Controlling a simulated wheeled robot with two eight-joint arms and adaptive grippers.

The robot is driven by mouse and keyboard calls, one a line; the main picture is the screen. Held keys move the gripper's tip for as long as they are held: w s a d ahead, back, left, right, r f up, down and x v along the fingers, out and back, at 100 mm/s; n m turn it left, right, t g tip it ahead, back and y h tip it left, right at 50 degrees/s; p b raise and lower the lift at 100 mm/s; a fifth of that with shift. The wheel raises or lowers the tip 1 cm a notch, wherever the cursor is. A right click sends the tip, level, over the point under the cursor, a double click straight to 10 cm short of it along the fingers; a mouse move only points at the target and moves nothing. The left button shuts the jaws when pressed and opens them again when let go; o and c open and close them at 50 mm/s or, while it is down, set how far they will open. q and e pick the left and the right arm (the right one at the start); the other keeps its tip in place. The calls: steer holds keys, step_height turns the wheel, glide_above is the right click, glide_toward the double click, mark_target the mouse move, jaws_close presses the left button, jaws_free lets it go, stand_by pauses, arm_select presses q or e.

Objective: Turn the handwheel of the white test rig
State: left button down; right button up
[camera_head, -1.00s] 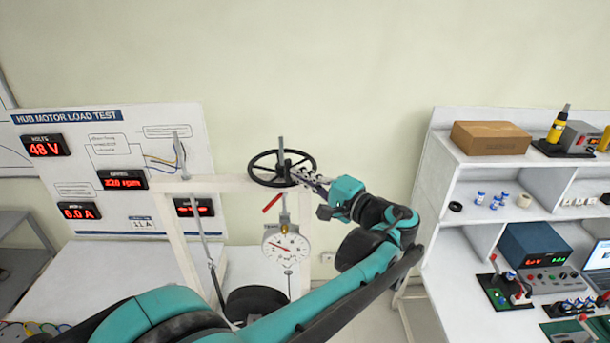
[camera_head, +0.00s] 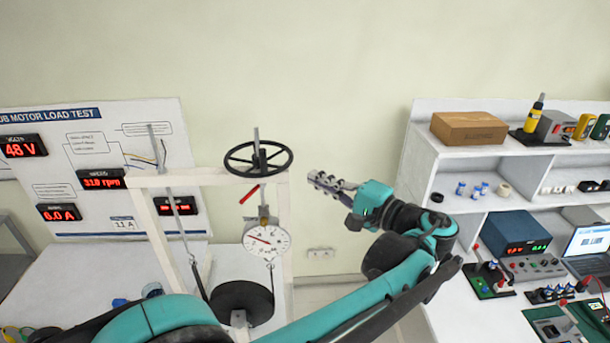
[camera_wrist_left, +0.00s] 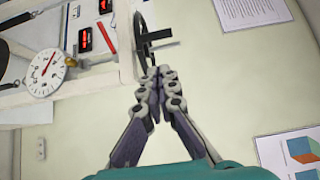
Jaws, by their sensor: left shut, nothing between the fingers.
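The black handwheel (camera_head: 258,159) lies flat on top of the white test rig frame (camera_head: 215,178), on an upright threaded rod. A round dial gauge (camera_head: 266,240) hangs below it. My left gripper (camera_head: 316,180) is right of the wheel and a little below it in the head view, with a visible gap between them. Its fingers are shut with nothing between them. In the left wrist view, the shut fingertips (camera_wrist_left: 159,75) appear close to the edge of the handwheel (camera_wrist_left: 143,30). The right gripper is not in view.
A display board (camera_head: 90,150) with red readouts stands behind the rig at the left. A white shelf bench (camera_head: 415,150) with instruments and a cardboard box (camera_head: 468,128) is at the right. A black wheel (camera_head: 242,303) sits low in the rig. Plain wall is behind my gripper.

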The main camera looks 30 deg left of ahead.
arm_select(q)
steer(key=s+a+f+n+g+h, duration=0.2)
steer(key=s+a+f+g+h, duration=0.15)
steer(key=a+f, duration=0.35)
steer(key=s+a+f+n+g+h, duration=0.25)
steer(key=s+a+f+h, duration=0.25)
steer(key=f, duration=0.4)
steer(key=s+d+f+n+h, duration=0.1)
steer(key=s+f+n+h, duration=0.2)
steer(key=s+f+h, duration=0.4)
steer(key=a+r+n+t+h, duration=0.45)
steer(key=r+t, duration=0.45)
steer(key=r, duration=0.3)
steer(key=a+r+n+t+h, duration=0.3)
steer(key=a+r+n+t, duration=0.2)
steer(key=r+t, duration=0.55)
steer(key=p, duration=0.2)
glide_toward(249, 167)
steer(key=shift+g, duration=0.45)
steer(key=w+d+r, duration=0.1)
steer(key=d, duration=0.1)
steer(key=w+d+r, duration=0.1)
steer(key=w+d, duration=0.1)
steer(key=w+d+r, duration=0.2)
steer(key=shift+w+d, duration=0.2)
steer(key=shift+d, duration=0.05)
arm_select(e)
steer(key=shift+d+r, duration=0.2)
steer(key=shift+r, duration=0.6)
